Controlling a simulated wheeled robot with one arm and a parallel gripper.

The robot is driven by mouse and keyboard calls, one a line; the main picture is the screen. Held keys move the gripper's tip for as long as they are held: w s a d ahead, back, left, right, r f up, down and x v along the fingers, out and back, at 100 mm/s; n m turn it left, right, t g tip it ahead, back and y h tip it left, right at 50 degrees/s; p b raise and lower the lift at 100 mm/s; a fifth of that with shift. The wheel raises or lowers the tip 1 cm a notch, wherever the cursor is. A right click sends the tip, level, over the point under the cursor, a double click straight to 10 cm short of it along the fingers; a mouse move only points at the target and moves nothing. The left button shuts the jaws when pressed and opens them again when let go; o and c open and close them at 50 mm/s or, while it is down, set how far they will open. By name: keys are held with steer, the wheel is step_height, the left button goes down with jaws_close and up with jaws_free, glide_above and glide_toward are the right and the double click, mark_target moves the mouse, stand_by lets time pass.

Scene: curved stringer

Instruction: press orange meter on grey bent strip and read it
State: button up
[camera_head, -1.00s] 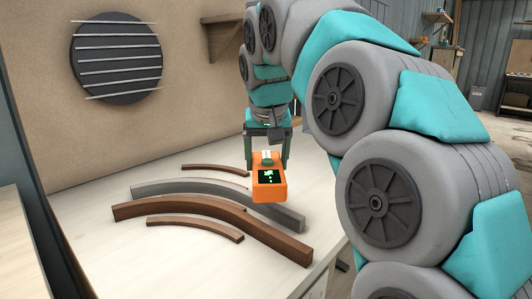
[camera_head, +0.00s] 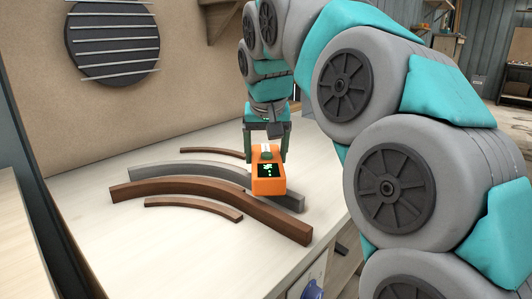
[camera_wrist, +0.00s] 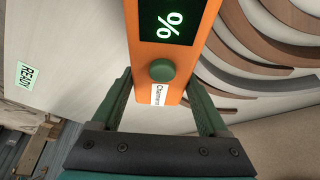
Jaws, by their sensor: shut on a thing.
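The orange meter (camera_head: 268,187) has a dark screen with green marks and a green button. My gripper (camera_head: 267,152) is shut on it, one finger on each side. The wrist view shows the meter (camera_wrist: 152,70) between the fingers (camera_wrist: 160,108), with a large "%" on its screen and a partly hidden white label. The grey bent strip (camera_head: 178,172) lies on the table among brown strips. The meter covers part of its right portion in the head view. I cannot tell whether the meter's underside touches the strip.
A thick brown strip (camera_head: 190,188) and a thin one (camera_head: 190,207) lie in front of the grey strip, another (camera_head: 213,152) behind. The pale table (camera_head: 110,240) is clear at front left. In the wrist view, a pale green "READY" label (camera_wrist: 27,75) shows at left.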

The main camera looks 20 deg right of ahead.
steer(key=shift+f+b, duration=0.3)
steer(key=shift+f, duration=0.3)
stand_by(1.4)
steer(key=shift+r, duration=0.1)
steer(key=shift+r+p, duration=1.55)
steer(key=shift+r, duration=1.95)
steer(key=shift+a, duration=0.1)
steer(key=shift+s+a+r+m, duration=0.1)
steer(key=shift+a+m, duration=0.15)
steer(key=shift+m, duration=0.05)
steer(key=s+a+r+m+t+b, duration=0.1)
steer(key=s+a+m+t+b, duration=0.1)
steer(key=s+m+t, duration=0.3)
steer(key=s+a+r+m+t+y+b, duration=0.1)
steer(key=s+a+m+t+b, duration=0.1)
steer(key=s+a+m+t, duration=0.3)
steer(key=shift+s+a+r+m, duration=0.3)
steer(key=shift+s+m, duration=1.2)
steer(key=shift+m, duration=0.4)
